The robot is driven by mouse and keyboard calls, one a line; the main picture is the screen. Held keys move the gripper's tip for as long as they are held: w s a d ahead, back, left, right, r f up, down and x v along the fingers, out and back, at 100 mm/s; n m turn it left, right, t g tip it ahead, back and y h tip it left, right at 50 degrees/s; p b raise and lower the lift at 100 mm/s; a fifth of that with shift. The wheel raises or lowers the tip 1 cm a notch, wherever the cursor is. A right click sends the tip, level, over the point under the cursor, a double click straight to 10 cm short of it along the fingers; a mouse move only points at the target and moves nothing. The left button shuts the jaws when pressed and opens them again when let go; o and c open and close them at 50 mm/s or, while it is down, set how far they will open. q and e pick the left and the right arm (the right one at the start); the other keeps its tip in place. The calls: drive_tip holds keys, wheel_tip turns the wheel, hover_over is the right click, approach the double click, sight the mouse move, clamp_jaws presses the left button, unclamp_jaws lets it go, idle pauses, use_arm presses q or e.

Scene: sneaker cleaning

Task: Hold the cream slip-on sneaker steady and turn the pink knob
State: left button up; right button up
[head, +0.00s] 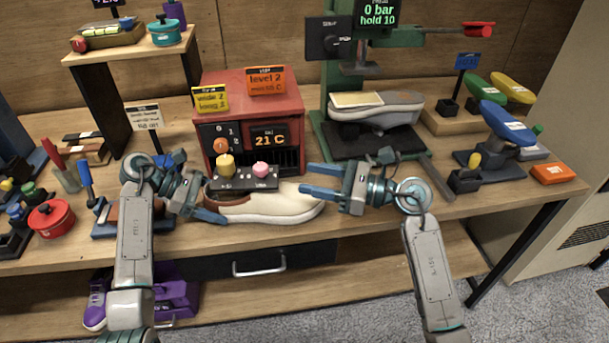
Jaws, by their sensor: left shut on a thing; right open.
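The cream slip-on sneaker (275,208) lies on the bench in front of the red machine, its left end at my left gripper. My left gripper (211,205) is shut on that end of the sneaker; its far finger is mostly hidden.
The red machine (290,106) with a "21 C" display stands behind the block. A green press (340,75) holding a grey-soled shoe (375,107) stands at the back right. A red pot (53,220) is at left.

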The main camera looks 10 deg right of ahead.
sight(267, 170)
drive_tip(key=x, duration=1)
drive_tip(key=shift+r, duration=0.1)
idle(0.3)
drive_tip(key=c, duration=1)
drive_tip(key=shift+s+m+t+h, duration=0.2)
drive_tip(key=shift+m+t+h, duration=0.55)
drive_tip(key=shift+t, duration=0.35)
drive_tip(key=o, duration=1)
drive_tip(key=shift+d, duration=0.1)
drive_tip(key=v, duration=1.1)
drive_tip(key=shift+s+d, duration=0.25)
drive_tip(key=shift+d, duration=0.05)
